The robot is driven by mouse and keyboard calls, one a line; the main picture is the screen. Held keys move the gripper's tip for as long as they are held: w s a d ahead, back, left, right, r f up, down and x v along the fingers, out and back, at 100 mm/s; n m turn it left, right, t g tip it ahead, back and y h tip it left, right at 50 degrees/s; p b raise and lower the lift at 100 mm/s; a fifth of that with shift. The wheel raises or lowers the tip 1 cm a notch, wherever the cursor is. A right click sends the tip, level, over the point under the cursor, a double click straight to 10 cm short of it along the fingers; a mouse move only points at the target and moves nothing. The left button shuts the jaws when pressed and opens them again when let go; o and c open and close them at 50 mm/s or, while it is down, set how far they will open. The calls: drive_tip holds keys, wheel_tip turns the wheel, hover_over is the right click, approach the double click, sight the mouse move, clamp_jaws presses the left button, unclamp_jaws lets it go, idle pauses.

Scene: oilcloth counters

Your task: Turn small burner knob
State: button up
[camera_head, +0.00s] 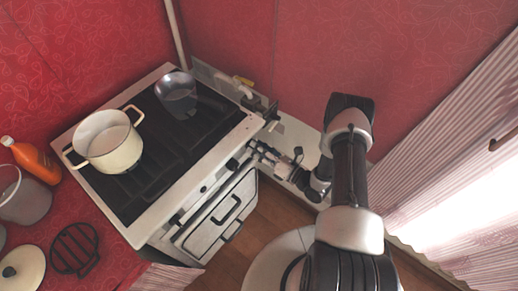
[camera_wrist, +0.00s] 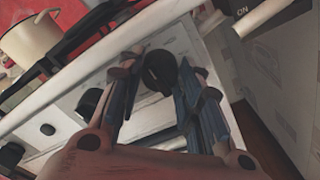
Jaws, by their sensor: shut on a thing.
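The stove's white front panel (camera_wrist: 62,110) carries a row of black knobs. The rightmost black knob (camera_wrist: 160,70) sits between the two fingers of my gripper (camera_wrist: 158,84) in the wrist view, and the gripper is shut on it. From the head view, my gripper (camera_head: 257,149) reaches the right end of the stove front from the right, and the held knob is hidden there. Other black knobs show to the left in the wrist view, one of them (camera_wrist: 88,102) nearest. I cannot tell any burner marking beside the held knob.
The oven door (camera_head: 218,215) has handles below the panel. An orange bottle (camera_head: 38,162) and a lid (camera_head: 22,269) lie on the red counter at left.

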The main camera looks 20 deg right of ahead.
drive_tip(key=o, duration=1.1)
drive_tip(key=shift+c, duration=0.2)
drive_tip(key=v, duration=1.2)
